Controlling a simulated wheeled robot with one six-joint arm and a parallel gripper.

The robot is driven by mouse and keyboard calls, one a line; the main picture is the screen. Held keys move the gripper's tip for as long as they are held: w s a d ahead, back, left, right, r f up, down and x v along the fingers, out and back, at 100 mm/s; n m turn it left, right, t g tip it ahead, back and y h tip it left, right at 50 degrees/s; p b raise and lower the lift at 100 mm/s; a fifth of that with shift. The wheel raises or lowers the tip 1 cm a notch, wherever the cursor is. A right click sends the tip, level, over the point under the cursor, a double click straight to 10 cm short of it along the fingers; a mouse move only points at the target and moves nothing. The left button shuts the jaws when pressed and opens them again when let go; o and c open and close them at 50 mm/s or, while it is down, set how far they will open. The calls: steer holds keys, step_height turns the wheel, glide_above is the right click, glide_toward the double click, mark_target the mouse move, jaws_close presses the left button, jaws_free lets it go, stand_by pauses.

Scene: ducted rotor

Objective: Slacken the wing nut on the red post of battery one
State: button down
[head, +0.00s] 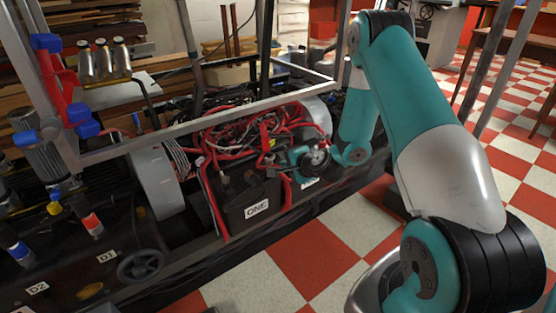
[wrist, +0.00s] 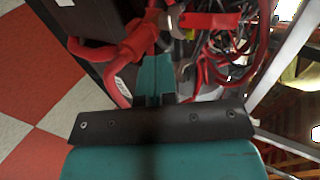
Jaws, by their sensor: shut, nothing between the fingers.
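Battery one (head: 243,203) is a black box with a white "ONE" label, standing in the metal frame. Red cables run over its top and down its sides. My gripper (head: 284,162) is at the right end of the battery's top, close to the red clamp and cables. In the wrist view the teal fingers of my gripper (wrist: 155,68) are closed together with nothing between them. A thick red part (wrist: 125,48) lies just left of the fingertips. A shiny metal piece (wrist: 178,22) shows just beyond the tips; I cannot tell whether it is the wing nut.
A tangle of red and white cables (head: 245,130) lies behind the battery. A grey frame rail (head: 205,112) crosses above it. A black handwheel (head: 140,266) and bottles stand at left. The checkered floor (head: 300,262) in front is clear.

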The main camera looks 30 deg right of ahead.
mark_target(273, 158)
steer(key=w, duration=0.5)
steer(key=shift+a+f+b, duration=0.1)
steer(key=shift+f+b, duration=0.15)
steer(key=shift+b, duration=0.1)
